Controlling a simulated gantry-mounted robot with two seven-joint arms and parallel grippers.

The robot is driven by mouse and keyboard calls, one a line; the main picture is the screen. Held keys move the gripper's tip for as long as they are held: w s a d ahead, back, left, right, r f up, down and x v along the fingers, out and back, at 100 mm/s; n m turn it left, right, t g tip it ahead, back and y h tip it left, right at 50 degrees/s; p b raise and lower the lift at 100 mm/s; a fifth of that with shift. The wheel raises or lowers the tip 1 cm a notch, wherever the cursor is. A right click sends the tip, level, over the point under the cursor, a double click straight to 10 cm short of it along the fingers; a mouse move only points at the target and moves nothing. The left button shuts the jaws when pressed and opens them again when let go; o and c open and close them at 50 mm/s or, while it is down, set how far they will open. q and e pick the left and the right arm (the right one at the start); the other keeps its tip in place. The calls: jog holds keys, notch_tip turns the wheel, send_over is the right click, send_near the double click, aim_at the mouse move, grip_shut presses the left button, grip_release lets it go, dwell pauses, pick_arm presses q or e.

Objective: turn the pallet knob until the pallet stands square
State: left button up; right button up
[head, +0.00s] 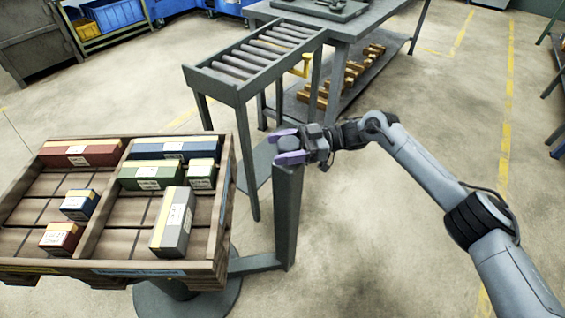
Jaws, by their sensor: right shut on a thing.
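The wooden pallet (85,211) stands at the left on a round grey base (188,301), with a low rim and a middle divider. It looks turned at an angle to the roller conveyor's frame. The dark round pallet knob (287,144) sits on top of a grey post (288,218), which joins the base by a low arm. My right gripper (288,147) reaches in from the right with its purple fingers on either side of the knob, shut on it. The fingers partly hide the knob. My left gripper is not in view.
Several red, blue, green and grey boxes lie in the pallet, such as a grey box (172,222). A roller conveyor (254,60) stands behind the post, joined to a grey workbench (340,24).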

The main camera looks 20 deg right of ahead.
jog(key=n+g+b, duration=0.1)
jog(key=b, duration=0.1)
jog(key=n+g+b, duration=0.1)
jog(key=g+b, duration=0.1)
jog(key=shift+s+f+n+g, duration=0.15)
jog(key=shift+n+g, duration=0.15)
jog(key=n+g+b, duration=0.1)
jog(key=g, duration=0.1)
jog(key=shift+s+n+g+h+b, duration=0.15)
jog(key=shift+n+g+h+b, duration=0.15)
jog(key=shift+g, duration=0.1)
jog(key=shift+s+n+g+h+b, duration=0.1)
jog(key=shift+n+g+h+b, duration=0.35)
jog(key=shift+n+g, duration=0.7)
jog(key=shift+r+g+h, duration=0.2)
jog(key=shift+g+h, duration=0.05)
jog(key=shift+g, duration=0.4)
jog(key=o, duration=0.8)
jog(key=shift+s, duration=0.1)
jog(key=shift+o, duration=0.8)
